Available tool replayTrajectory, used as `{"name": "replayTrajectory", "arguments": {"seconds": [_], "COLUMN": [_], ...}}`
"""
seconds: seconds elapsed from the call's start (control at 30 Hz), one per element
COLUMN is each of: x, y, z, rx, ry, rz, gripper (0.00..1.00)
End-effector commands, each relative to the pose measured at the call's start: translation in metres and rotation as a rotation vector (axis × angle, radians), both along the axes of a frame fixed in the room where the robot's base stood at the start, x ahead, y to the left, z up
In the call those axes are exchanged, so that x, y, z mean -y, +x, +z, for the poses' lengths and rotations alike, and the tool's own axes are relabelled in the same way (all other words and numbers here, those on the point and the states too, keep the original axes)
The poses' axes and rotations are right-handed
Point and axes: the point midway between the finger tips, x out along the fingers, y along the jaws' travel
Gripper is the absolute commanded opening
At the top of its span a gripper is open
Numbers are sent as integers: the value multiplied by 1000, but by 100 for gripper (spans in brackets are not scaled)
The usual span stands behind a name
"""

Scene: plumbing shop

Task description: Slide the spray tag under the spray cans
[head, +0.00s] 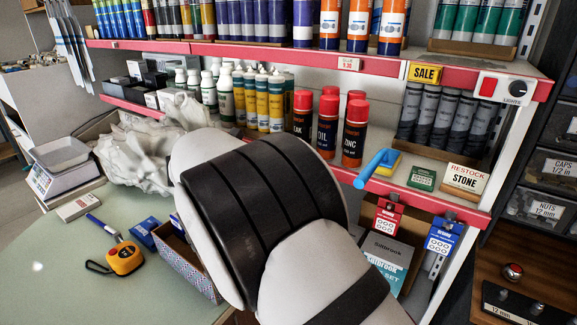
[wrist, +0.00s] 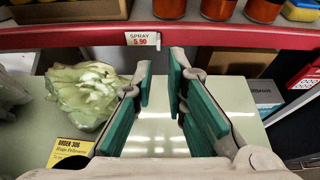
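The white spray tag (wrist: 143,39), reading "SPRAY 5.90", sits on the red shelf rail (wrist: 230,38) in the wrist view. It is a little left of the bases of the spray cans (wrist: 217,9). In the head view the spray cans (head: 325,130) have red caps and dark bodies with orange-red bases, and stand grouped on the lower shelf. My gripper (wrist: 161,66) has teal pads and is open and empty, with its fingertips just below the rail and the tag, apart from the tag. In the head view my arm hides the gripper and the tag.
A wooden crate (wrist: 65,10) stands left of the cans. A yellow sponge-like block (head: 384,163) and a blue handle (head: 376,169) are right of them. A crumpled bag (wrist: 88,95) lies on the counter below. Small hanging packs (head: 388,218) are under the rail.

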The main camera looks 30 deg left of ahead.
Motion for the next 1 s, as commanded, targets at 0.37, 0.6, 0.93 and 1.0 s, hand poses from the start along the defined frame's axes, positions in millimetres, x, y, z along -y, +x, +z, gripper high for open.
{"name": "replayTrajectory", "arguments": {"seconds": [0.37, 0.6, 0.93, 1.0], "x": [6, 7, 8, 8], "y": [68, 90, 95, 95], "z": [-30, -39, -40, -39], "rx": [1, 0, 0, 0], "ry": [0, 0, 0, 0], "rz": [-2, 0, 0, 0], "gripper": [13, 13, 13, 7]}}
